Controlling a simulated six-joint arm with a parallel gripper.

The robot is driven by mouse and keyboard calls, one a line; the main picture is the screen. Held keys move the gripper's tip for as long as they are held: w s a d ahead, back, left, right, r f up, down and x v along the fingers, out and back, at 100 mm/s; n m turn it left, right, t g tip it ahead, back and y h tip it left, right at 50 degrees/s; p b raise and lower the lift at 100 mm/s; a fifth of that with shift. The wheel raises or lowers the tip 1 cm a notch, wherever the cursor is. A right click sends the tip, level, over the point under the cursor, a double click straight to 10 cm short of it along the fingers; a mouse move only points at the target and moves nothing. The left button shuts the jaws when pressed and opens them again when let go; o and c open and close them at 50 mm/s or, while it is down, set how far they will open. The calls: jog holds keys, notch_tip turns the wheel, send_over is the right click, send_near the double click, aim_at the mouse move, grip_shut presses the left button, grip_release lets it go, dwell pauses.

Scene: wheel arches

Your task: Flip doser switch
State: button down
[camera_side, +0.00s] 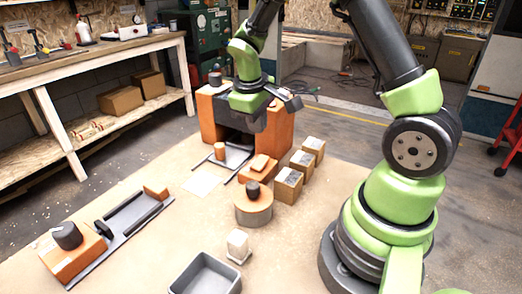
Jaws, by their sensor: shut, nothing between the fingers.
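My gripper (262,117) is dark grey, below my green wrist, at the orange arch-shaped stand (279,130) at the back of the work table. It looks shut and empty. Its fingertips are small and partly lost against the dark parts of the stand, so I cannot tell whether they touch it. I cannot clearly identify the doser switch. A small white upright piece on a flat base (238,244) stands at the front middle, well away from my gripper. An orange block with a dark knob (70,257) sits at the left end of a grey rail.
A grey open bin (206,277) stands at the front. A round orange pedestal with a dark knob (254,207) and several cardboard-coloured blocks (288,185) stand right of the middle. The grey rail (133,222) lies at the left. Bare table lies between the rail and the pedestal.

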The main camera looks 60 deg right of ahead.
aim_at(259, 162)
jog(key=x, duration=0.9)
jog(key=shift+f, duration=0.25)
jog(key=shift+a+r, duration=0.1)
jog(key=shift+a, duration=0.7)
jog(key=v, duration=1.4)
